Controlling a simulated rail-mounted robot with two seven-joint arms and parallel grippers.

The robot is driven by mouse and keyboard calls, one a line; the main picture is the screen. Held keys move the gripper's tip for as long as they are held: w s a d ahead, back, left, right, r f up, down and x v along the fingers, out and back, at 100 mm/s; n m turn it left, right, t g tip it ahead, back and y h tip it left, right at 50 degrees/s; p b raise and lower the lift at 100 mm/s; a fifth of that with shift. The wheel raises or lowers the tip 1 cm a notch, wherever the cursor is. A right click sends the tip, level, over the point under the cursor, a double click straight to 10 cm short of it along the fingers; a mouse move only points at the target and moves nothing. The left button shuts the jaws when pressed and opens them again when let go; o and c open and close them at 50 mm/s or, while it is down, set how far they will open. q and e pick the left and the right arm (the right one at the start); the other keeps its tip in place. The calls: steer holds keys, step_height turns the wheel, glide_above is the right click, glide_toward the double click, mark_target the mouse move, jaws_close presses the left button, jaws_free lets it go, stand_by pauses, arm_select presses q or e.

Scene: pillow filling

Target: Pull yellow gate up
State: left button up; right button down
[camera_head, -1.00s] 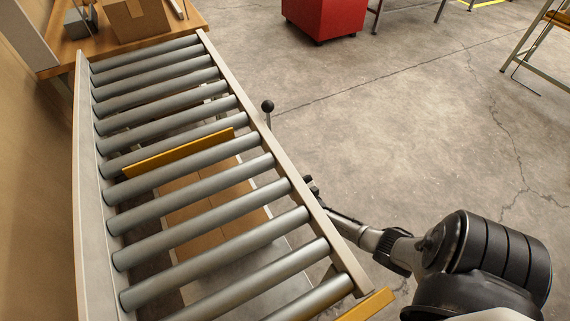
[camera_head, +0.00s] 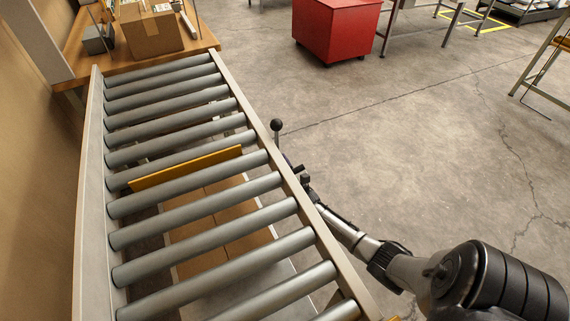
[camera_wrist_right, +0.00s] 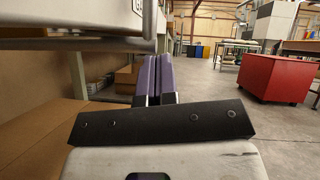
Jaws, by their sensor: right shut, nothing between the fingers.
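The yellow gate (camera_head: 186,167) is a thin bar lying across the roller conveyor, showing between two rollers near the middle. A lever with a black ball knob (camera_head: 276,125) stands at the conveyor's right rail, close to the gate's level. My right gripper (camera_head: 298,176) is beside the outer side of that rail, a little nearer than the knob, and partly hidden by the rail. In the right wrist view its purple fingers (camera_wrist_right: 154,77) are shut together with nothing between them. My left gripper is not in view.
The conveyor's right rail (camera_head: 262,137) runs beside my right arm. Cardboard (camera_head: 210,212) shows beneath the rollers. A cardboard box (camera_head: 150,33) sits on a wooden table at the far end. A red cabinet (camera_head: 335,30) stands on the open floor.

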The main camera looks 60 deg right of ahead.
stand_by(0.3)
step_height(320, 180, up, 4)
steer(key=p, duration=0.3)
steer(key=shift+s+r, duration=0.1)
steer(key=w+d+f+b+v, duration=0.1)
steer(key=f+v, duration=0.1)
steer(key=v, duration=1.1)
steer(key=shift+f, duration=0.25)
